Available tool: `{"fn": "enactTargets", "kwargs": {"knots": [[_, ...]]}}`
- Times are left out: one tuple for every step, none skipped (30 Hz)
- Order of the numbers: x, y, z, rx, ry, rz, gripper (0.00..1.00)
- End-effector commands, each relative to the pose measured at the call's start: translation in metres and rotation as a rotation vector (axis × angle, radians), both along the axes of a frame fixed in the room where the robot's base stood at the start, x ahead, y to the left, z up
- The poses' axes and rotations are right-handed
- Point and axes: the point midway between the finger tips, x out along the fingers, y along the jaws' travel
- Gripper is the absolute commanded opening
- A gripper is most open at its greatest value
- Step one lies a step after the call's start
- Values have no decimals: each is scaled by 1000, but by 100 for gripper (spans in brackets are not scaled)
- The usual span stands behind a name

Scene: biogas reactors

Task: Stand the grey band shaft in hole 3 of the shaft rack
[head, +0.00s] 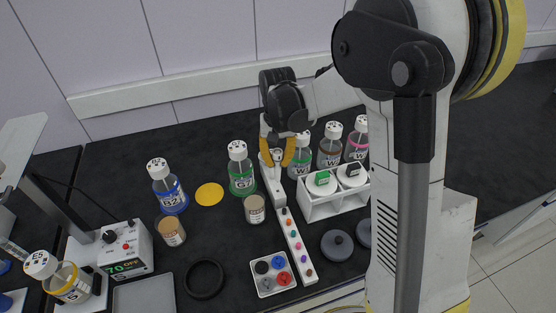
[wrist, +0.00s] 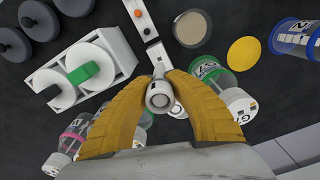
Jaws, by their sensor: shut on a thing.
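My gripper (wrist: 160,94) has yellow fingers closed around a pale round-ended piece with a grey ring (wrist: 160,96), which looks like the grey band shaft seen end-on. In the head view my gripper (head: 277,158) points down at the far end of a narrow white bar (head: 275,190). The bar, which may be the shaft rack, also shows just beyond the fingertips in the wrist view (wrist: 156,53). Hole numbers cannot be read. The lower part of the held piece is hidden, so I cannot tell whether it is in a hole or above the bar.
A white strip with coloured dots (head: 296,245) continues towards the front. A white stand (head: 322,210) holds two lids at right. Bottles stand close by, including a green one (head: 241,178) at left.

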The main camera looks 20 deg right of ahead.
Motion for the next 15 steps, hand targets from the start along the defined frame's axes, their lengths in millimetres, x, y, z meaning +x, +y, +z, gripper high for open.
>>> {"fn": "enactTargets", "kwargs": {"knots": [[0, 0, -4, 0, 0, 0, 0], [0, 0, -6, 0, 0, 0, 0], [0, 0, -9, 0, 0, 0, 0], [0, 0, -11, 0, 0, 0, 0], [0, 0, -13, 0, 0, 0, 0], [0, 0, -17, 0, 0, 0, 0], [0, 0, -19, 0, 0, 0, 0], [0, 0, -21, 0, 0, 0, 0], [0, 0, -25, 0, 0, 0, 0], [0, 0, -27, 0, 0, 0, 0], [0, 0, -30, 0, 0, 0, 0], [0, 0, -33, 0, 0, 0, 0], [0, 0, -35, 0, 0, 0, 0], [0, 0, -38, 0, 0, 0, 0], [0, 0, -41, 0, 0, 0, 0]]}}
